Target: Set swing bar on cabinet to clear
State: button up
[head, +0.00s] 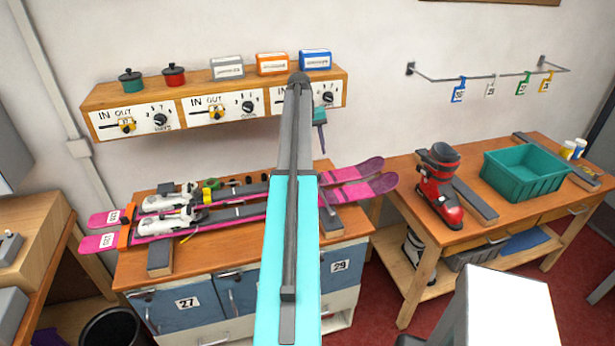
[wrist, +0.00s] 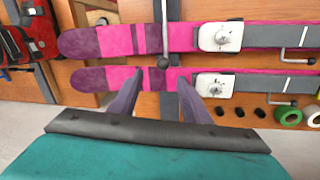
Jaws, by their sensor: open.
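The cabinet (head: 165,309) is under the ski bench, with blue doors; numbers 27 and 29 are readable. In the wrist view a thin grey rod with a dark ball end (wrist: 163,61) crosses in front of the skis and looks like the swing bar. Its other end is out of view, and I cannot make out the bar or a clear mark in the head view, where my arm covers the middle. My gripper (wrist: 161,81) is open and empty, its two dark purple fingers spread. The ball appears just past the fingertips, between them; the distance is unclear.
Two pink skis (head: 352,176) with white bindings lie on the bench (head: 130,268). Above is a shelf with dials (head: 160,118), pots and boxes. To the right, a table holds a red boot (head: 437,195) and a green bin (head: 524,180).

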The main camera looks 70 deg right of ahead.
jog(key=shift+w+a+f, duration=0.1)
jog(key=shift+w, duration=0.2)
jog(key=f+b, duration=0.2)
jog(key=f, duration=0.2)
jog(key=s+f+b, duration=0.1)
jog(key=f+b, duration=0.1)
jog(key=f, duration=0.3)
jog(key=s+d+f+b, duration=0.1)
jog(key=f+b, duration=0.1)
jog(key=f, duration=0.2)
jog(key=shift+f, duration=0.2)
grip_shut()
jog(key=shift+d, duration=0.35)
jog(key=shift+s+a+r, duration=0.1)
jog(key=shift+a, duration=0.1)
jog(key=shift+s, duration=0.1)
